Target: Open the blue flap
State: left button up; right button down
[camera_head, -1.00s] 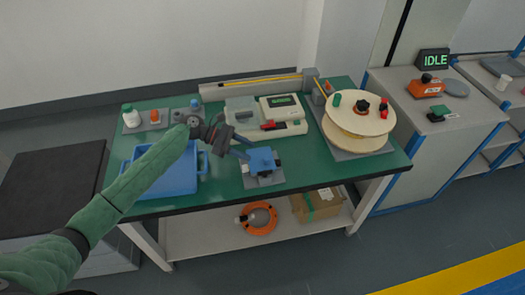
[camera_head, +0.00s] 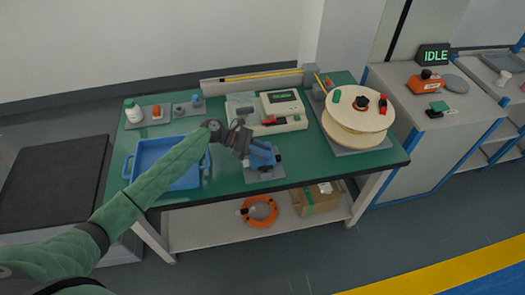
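A small blue device (camera_head: 264,159), which seems to carry the blue flap, sits on a grey plate (camera_head: 265,175) near the front edge of the green table. The flap cannot be told apart from the rest of the blue body at this size. My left gripper (camera_head: 252,150) reaches in from the left and is at the device's upper left side, partly covering it. Its fingertips blend with the blue parts, so I cannot tell whether they are open, shut or touching. My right gripper is not in view.
A blue tray (camera_head: 139,155) lies left, partly under my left arm. A white instrument (camera_head: 286,111) stands behind the device. A wooden spool (camera_head: 358,108) stands to the right. A white bottle (camera_head: 133,112) is at the back left. Bare green table (camera_head: 303,165) lies right of the device.

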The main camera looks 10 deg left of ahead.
aim_at(261, 150)
pick_arm(q)
grip_shut()
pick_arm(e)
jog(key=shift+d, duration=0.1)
pick_arm(q)
jog(key=shift+r, duration=0.1)
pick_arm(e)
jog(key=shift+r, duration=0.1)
